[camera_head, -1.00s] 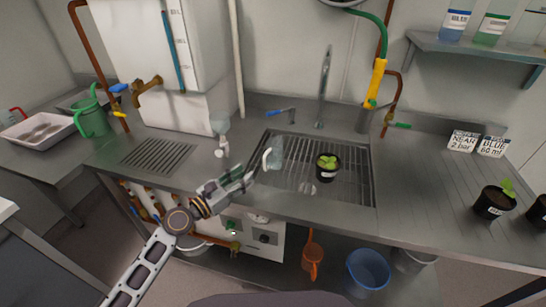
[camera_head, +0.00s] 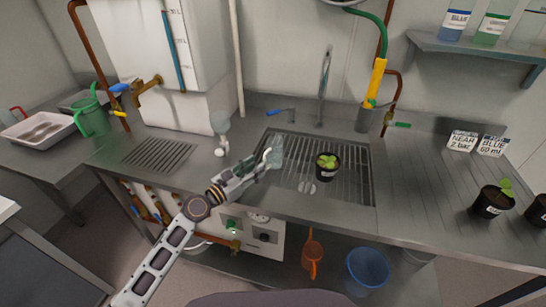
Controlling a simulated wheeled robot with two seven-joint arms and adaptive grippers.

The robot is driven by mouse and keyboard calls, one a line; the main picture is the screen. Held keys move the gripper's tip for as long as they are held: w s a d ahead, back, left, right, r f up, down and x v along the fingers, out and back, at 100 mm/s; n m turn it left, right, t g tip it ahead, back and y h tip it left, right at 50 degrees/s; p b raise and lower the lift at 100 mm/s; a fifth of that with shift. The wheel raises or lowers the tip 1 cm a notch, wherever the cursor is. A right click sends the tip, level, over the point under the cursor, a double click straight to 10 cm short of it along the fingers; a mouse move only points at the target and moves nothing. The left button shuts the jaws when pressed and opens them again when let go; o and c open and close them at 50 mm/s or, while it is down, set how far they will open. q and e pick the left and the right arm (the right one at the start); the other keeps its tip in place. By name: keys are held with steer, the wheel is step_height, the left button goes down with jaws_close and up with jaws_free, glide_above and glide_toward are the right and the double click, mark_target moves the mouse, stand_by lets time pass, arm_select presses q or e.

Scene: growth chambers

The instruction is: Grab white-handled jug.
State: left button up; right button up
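The clear jug (camera_head: 277,147) with a white handle stands at the left end of the sink's grated basin. Its handle (camera_head: 267,156) faces left, toward my arm. My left gripper (camera_head: 262,166) is right at the handle, and its fingertips overlap the handle's lower part in the picture. I cannot tell whether the fingers touch the handle or have closed on it. My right gripper is out of view.
A black pot with a seedling (camera_head: 327,166) stands on the grate just right of the jug. A small clear funnel-like vessel (camera_head: 220,124) is to the left. The tap (camera_head: 323,90) rises behind. A green jug (camera_head: 92,119) stands far left.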

mark_target(264, 159)
arm_select(q)
steer(key=shift+w+d+r, duration=0.1)
steer(key=shift+d, duration=0.05)
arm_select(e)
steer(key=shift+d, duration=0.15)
arm_select(q)
steer(key=shift+w+d+r, duration=0.2)
steer(key=shift+w+d, duration=0.15)
steer(key=shift+w, duration=0.05)
steer(key=shift+w+d+r, duration=0.15)
steer(key=shift+w+d, duration=0.35)
steer(key=shift+w, duration=0.05)
steer(key=shift+x, duration=0.9)
steer(key=shift+w+d, duration=0.15)
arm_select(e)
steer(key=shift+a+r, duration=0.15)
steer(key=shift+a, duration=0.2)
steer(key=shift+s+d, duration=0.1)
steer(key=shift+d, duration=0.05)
arm_select(q)
jaws_close()
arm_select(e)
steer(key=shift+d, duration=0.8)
